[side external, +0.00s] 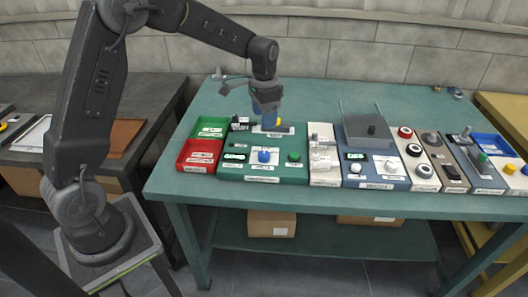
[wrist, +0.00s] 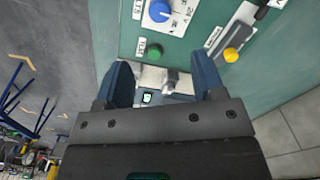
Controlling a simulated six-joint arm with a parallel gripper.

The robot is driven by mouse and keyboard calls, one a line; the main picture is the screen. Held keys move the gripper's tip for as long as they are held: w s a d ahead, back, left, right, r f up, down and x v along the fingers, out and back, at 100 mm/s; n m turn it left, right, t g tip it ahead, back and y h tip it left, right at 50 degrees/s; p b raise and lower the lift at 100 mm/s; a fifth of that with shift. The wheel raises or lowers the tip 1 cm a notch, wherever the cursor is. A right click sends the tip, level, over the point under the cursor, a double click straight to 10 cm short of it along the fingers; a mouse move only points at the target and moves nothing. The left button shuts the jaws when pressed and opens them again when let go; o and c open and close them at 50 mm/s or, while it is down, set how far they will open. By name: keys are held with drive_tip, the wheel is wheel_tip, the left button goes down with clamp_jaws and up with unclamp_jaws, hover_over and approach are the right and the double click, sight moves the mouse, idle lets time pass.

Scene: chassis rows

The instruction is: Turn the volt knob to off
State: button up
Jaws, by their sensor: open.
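A round blue knob (side external: 264,156) sits on a white plate at the front of a green panel (side external: 232,171). I take it for the volt knob; its small lettering is hard to read. In the wrist view the blue knob (wrist: 158,11) is at the top edge, partly cut off, with a pale mark on it and printed marks around it. My gripper (side external: 266,122) is above the back of the green panel, behind the blue knob and apart from it. In the wrist view my gripper (wrist: 163,77) has its blue fingers spread, with nothing held between them.
A green button (side external: 294,156) is right of the blue knob. Red (side external: 181,164) and green (side external: 199,129) bins stand left. A cream panel (side external: 324,178) adjoins on the right. The table behind is mostly clear.

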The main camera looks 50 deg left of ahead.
sight(264, 153)
wheel_tip(264, 153, down, 14)
drive_tip(key=shift+r, duration=0.25)
idle(0.3)
drive_tip(key=c, duration=0.9)
drive_tip(key=shift+n, duration=0.4)
drive_tip(key=n, duration=0.9)
